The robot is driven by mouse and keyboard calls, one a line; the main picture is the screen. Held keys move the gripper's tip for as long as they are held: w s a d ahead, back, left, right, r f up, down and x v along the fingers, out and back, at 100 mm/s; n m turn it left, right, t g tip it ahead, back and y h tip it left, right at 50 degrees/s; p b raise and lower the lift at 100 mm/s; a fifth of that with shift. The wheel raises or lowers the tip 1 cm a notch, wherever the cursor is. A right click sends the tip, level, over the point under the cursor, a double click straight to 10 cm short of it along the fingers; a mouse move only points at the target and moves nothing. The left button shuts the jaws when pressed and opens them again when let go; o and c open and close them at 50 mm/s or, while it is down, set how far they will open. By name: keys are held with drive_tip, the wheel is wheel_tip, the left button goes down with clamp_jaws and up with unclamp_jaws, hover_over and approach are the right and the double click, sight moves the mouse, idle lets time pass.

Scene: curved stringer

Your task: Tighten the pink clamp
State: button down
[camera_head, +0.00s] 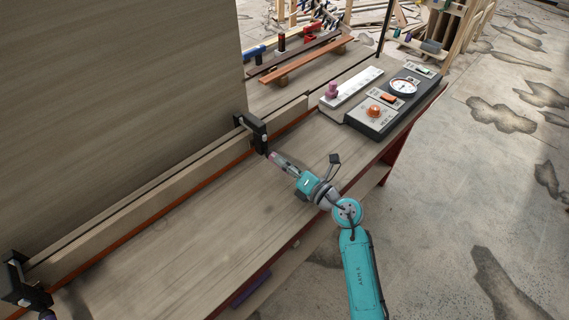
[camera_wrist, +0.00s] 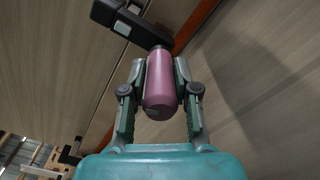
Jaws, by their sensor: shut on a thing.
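The pink clamp shows its pink handle (camera_wrist: 160,85) between the two fingers of my gripper (camera_wrist: 161,88) in the wrist view. The fingers press on the handle from both sides. The clamp's black body (camera_wrist: 132,22) extends from the handle's far end. In the head view, my gripper (camera_head: 277,160) reaches the clamp from the right, and the clamp's black frame (camera_head: 254,133) sits over the long wooden strip (camera_head: 190,176) on the bench. The handle is mostly hidden by the fingers there. I cannot tell how tight the clamp is.
Another black clamp (camera_head: 24,282) grips the strip at the lower left. A control box (camera_head: 390,105) with an orange button and a dial stands at the bench's right end, beside a white board (camera_head: 352,88) with a pink knob. A tall wooden panel (camera_head: 110,100) rises behind the strip.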

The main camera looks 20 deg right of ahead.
drive_tip(key=shift+m, duration=1.6)
drive_tip(key=c, duration=0.9)
unclamp_jaws()
drive_tip(key=shift+o, duration=0.2)
drive_tip(key=v, duration=1.2)
drive_tip(key=shift+d, duration=0.1)
drive_tip(key=shift+s+d+f, duration=0.1)
